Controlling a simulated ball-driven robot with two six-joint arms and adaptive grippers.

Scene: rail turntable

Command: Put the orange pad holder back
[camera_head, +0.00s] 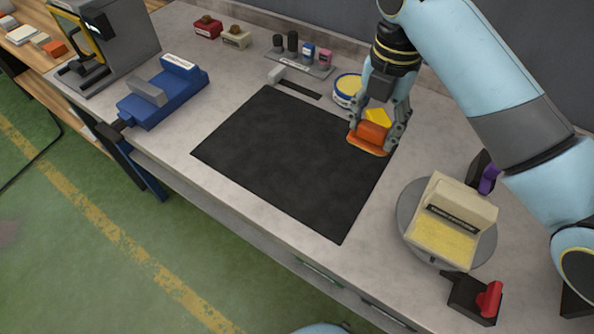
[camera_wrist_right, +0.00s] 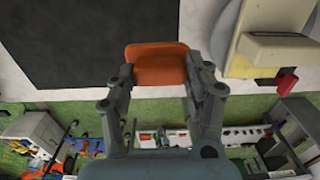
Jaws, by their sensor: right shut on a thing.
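The orange pad holder (camera_head: 369,139) is in my right gripper (camera_head: 376,130), near the right corner of the black mat (camera_head: 290,150). Its fingers are closed on both sides of the holder. In the right wrist view the orange pad holder (camera_wrist_right: 158,64) sits between the two fingertips of the gripper (camera_wrist_right: 160,78), beside the mat's edge. I cannot tell whether it touches the surface below. A black stand with a purple piece (camera_head: 488,179) is behind the turntable. A black stand with a red piece (camera_head: 490,298) is in front of it. My left gripper is not in view.
The grey turntable (camera_head: 407,212) carries a cream box (camera_head: 455,200). A yellow and blue tin (camera_head: 346,90) and a yellow piece (camera_head: 378,117) are close to the right gripper. A blue vise (camera_head: 165,95) stands left. The mat is clear.

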